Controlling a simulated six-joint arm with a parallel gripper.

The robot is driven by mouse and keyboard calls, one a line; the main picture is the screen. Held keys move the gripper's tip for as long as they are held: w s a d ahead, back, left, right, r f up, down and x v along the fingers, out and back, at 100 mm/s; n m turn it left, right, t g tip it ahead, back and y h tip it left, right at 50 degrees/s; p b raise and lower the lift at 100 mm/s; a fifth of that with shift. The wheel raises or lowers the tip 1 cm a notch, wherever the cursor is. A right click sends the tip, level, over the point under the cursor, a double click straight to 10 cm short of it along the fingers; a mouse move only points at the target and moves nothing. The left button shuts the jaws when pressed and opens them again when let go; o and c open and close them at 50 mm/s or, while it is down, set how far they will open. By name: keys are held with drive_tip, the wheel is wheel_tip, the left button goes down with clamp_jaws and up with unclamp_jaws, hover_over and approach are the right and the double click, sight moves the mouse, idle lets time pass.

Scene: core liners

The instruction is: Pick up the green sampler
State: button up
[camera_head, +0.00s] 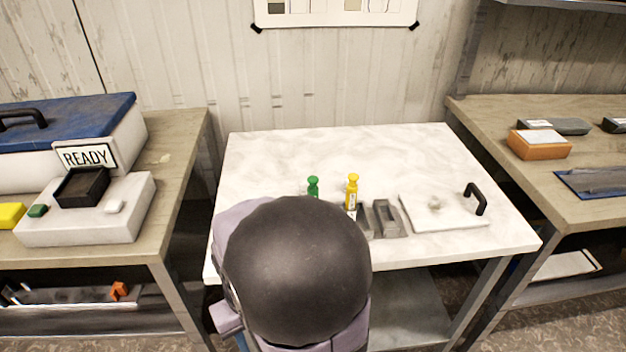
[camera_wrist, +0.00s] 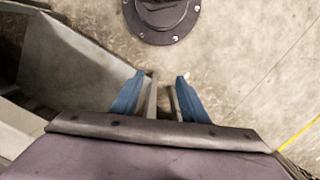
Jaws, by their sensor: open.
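The green sampler (camera_head: 313,186) stands upright on the white marbled table (camera_head: 280,152), seen in the head view just beyond my arm. Its lower part is hidden behind my dark round arm joint. A yellow sampler (camera_head: 352,190) stands upright to its right. My gripper (camera_wrist: 155,92) shows in the wrist view with its two blue fingers apart and nothing between them. It faces the floor there, away from the samplers.
A grey slotted holder (camera_head: 385,222) sits right of the yellow sampler. A white lidded panel (camera_head: 440,212) with a black handle (camera_head: 477,198) lies further right. The left bench holds a READY sign (camera_head: 85,156). The table's back is clear.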

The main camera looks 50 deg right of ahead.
sight(314, 181)
drive_tip(key=s+d+r+m+p, duration=0.2)
drive_tip(key=s+d+r+p, duration=0.15)
drive_tip(key=r+p, duration=0.45)
drive_tip(key=s+d+r+m+p, duration=0.15)
drive_tip(key=d+r+p, duration=0.25)
drive_tip(key=r+p, duration=0.4)
drive_tip(key=s+d+r+m+p, duration=0.2)
drive_tip(key=s+d+r+p, duration=0.15)
drive_tip(key=r+p, duration=0.45)
drive_tip(key=w+d+t+h, duration=0.1)
drive_tip(key=w+d+t, duration=0.1)
drive_tip(key=w+d, duration=0.2)
drive_tip(key=w+d+t+h+p, duration=0.1)
drive_tip(key=w+d+h, duration=0.1)
drive_tip(key=w+d, duration=0.2)
drive_tip(key=w+d+t+h, duration=0.2)
drive_tip(key=w+d, duration=0.2)
drive_tip(key=w, duration=0.1)
drive_tip(key=shift+w+d+r+n+t+p, duration=0.2)
drive_tip(key=shift+d+r+n+t+p, duration=0.1)
drive_tip(key=shift+n, duration=0.05)
drive_tip(key=shift+w, duration=0.1)
drive_tip(key=shift+x, duration=1.05)
drive_tip(key=shift+f, duration=0.15)
